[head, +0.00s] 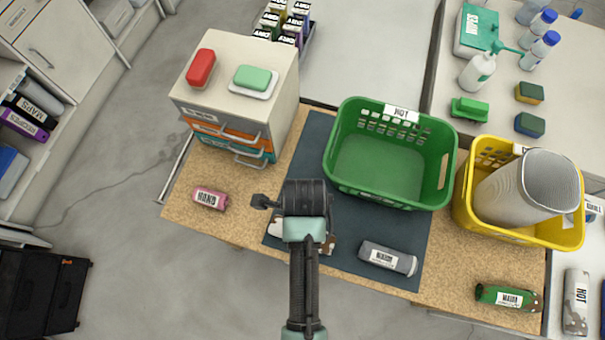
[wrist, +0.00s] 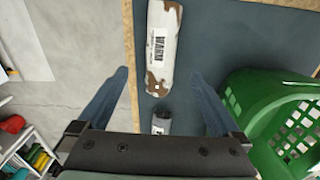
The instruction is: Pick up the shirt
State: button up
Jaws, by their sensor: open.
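Several rolled, labelled cloth bundles that look like shirts lie on the table. A white and brown one labelled WARM (wrist: 162,45) lies lengthwise ahead of my gripper (wrist: 160,76) in the wrist view. In the head view my arm mostly hides this bundle (head: 329,244). My gripper's two blue fingers are apart, with nothing held between them. A grey bundle (head: 388,258) lies to its right on the dark mat; a grey piece (wrist: 161,122) also shows between the fingers in the wrist view. A pink bundle (head: 210,198) lies left and a green one (head: 508,297) right.
A green basket labelled HOT (head: 390,193) stands on the dark mat (head: 309,150), close on the right. A yellow basket (head: 470,209) holding a white perforated bin (head: 535,188) stands farther right. A drawer unit (head: 240,108) stands at back left.

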jog(key=shift+w+a+f+p, duration=0.1)
jog(key=shift+w+f+p, duration=0.05)
jog(key=shift+f, duration=1.9)
jog(key=shift+w+a+f+p, duration=0.1)
jog(key=shift+f+p, duration=0.05)
jog(key=shift+f, duration=1.9)
jog(key=c, duration=1.5)
jog(key=shift+r, duration=0.1)
